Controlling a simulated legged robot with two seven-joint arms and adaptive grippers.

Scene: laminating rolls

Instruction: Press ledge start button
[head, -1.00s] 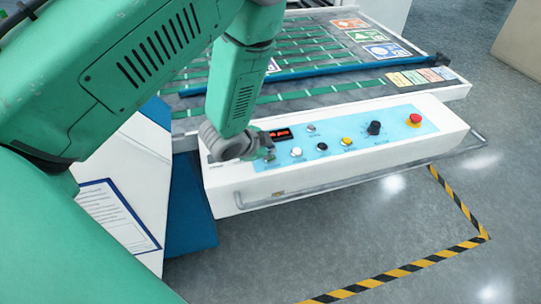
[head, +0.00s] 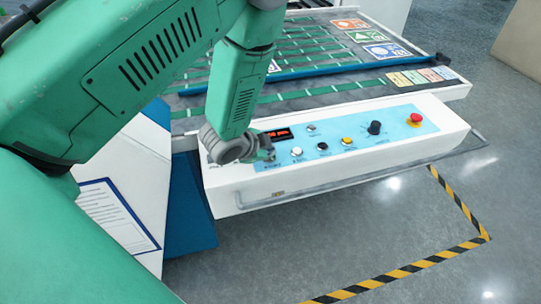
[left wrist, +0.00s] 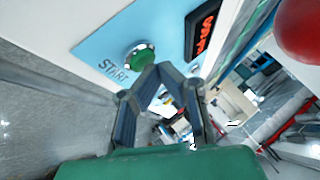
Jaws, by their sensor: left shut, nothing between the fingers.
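The green start button (left wrist: 139,57) sits on the light blue panel with the word START beside it, in the left wrist view. My left gripper (left wrist: 163,72) is shut and empty, its fingertips close beside the button in that view. I cannot tell whether they touch it. In the head view my left gripper (head: 266,150) is at the left end of the control ledge (head: 345,170), and I cannot make out the start button there. My right gripper is not in view.
The panel also carries a red display (head: 278,135), white, black and yellow buttons, a black knob (head: 375,128) and a red mushroom button (head: 415,119). A metal rail (head: 370,180) runs along the ledge's front. A large red round shape (left wrist: 300,28) fills a corner of the wrist view.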

